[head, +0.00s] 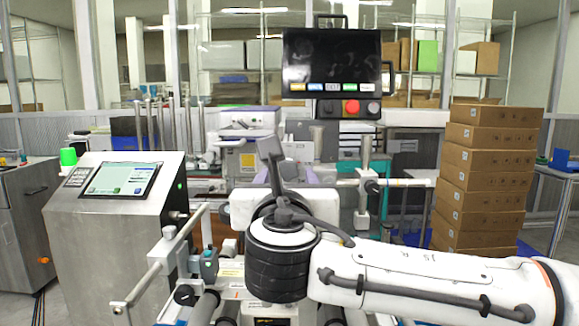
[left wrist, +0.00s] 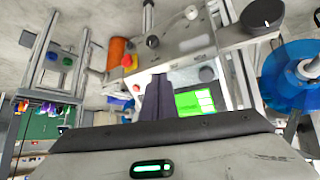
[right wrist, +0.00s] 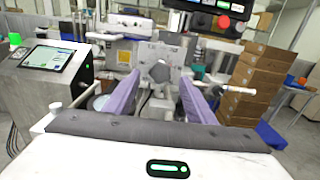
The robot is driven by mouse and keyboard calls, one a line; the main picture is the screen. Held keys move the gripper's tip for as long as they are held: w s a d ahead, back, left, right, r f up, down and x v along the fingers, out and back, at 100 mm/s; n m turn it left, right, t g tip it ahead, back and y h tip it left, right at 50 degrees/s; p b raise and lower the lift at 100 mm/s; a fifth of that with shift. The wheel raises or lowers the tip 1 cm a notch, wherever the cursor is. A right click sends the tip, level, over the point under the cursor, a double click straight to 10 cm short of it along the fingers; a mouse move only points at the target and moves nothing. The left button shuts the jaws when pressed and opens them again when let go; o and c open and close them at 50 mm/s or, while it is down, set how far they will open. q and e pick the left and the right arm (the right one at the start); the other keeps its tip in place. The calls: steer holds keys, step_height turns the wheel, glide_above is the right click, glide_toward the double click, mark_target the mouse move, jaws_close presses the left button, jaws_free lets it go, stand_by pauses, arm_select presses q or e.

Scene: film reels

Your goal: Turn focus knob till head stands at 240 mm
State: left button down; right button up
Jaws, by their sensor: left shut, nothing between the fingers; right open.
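A dark grey, several-sided knob-like piece (right wrist: 158,72) shows in the right wrist view, apparently beyond and between the lavender fingers of my right gripper (right wrist: 158,88). I cannot tell for certain that it is the focus knob. The right gripper is open, with nothing held. In the head view my right wrist covers much of the machine's middle. A black knob (head: 372,187) sits on a white upright to its right. My left gripper (left wrist: 158,95) is shut and empty in the left wrist view, beside a bright green panel (left wrist: 194,103). No millimetre reading is legible.
A black display panel (head: 332,62) with a red button hangs above. A grey console with a screen (head: 120,180) stands left. Stacked brown boxes (head: 487,170) stand right.

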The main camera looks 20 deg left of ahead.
mark_target(288, 172)
steer(key=x, duration=0.5)
steer(key=shift+w+p, duration=0.2)
steer(key=shift+p, duration=0.15)
steer(key=shift+w+a, duration=0.15)
steer(key=shift+w, duration=0.35)
steer(key=shift+w+f, duration=0.1)
steer(key=c, duration=1)
steer(key=shift+c, duration=0.2)
steer(key=shift+m, duration=0.3)
